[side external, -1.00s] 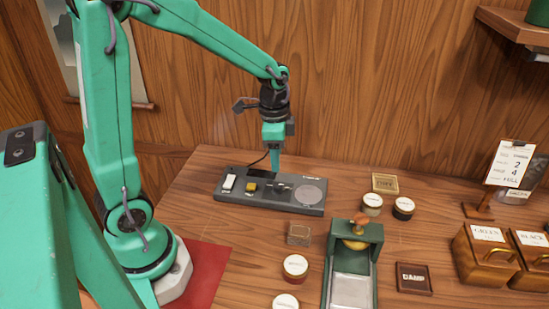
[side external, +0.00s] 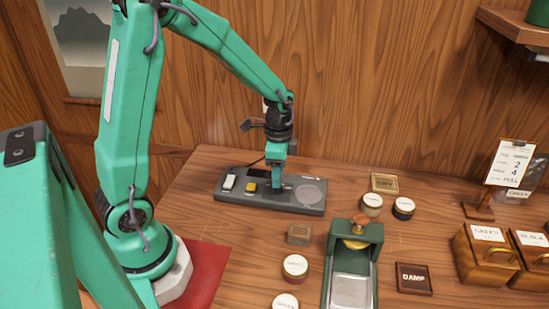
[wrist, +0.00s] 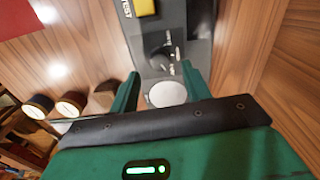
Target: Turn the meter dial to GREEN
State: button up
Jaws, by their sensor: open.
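The meter (side external: 265,203) is a dark grey box near the back of the table, with a white button (side external: 229,182), a yellow button (side external: 250,187) and a pale round plate (side external: 308,194). Its dark dial (wrist: 160,56) lies between the yellow button and the plate in the wrist view, with small markings too blurred to read. My gripper (side external: 277,187) points down at the meter and partly hides the dial in the side view. In the wrist view my gripper (wrist: 160,75) is open and empty, its fingers around the dial area; I cannot tell whether they touch the dial.
A green press (side external: 352,260) stands in front of the meter. Round tins (side external: 295,267), a small brown block (side external: 299,234), a DRY tile (side external: 384,183) and a DAMP tile (side external: 414,279) lie around it. Lidded boxes (side external: 485,255) and an order card (side external: 510,163) are at the right.

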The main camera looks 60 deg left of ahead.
jog(key=shift+f, duration=1.9)
jog(key=c, duration=1)
jog(key=shift+n, duration=0.4)
jog(key=n, duration=1.1)
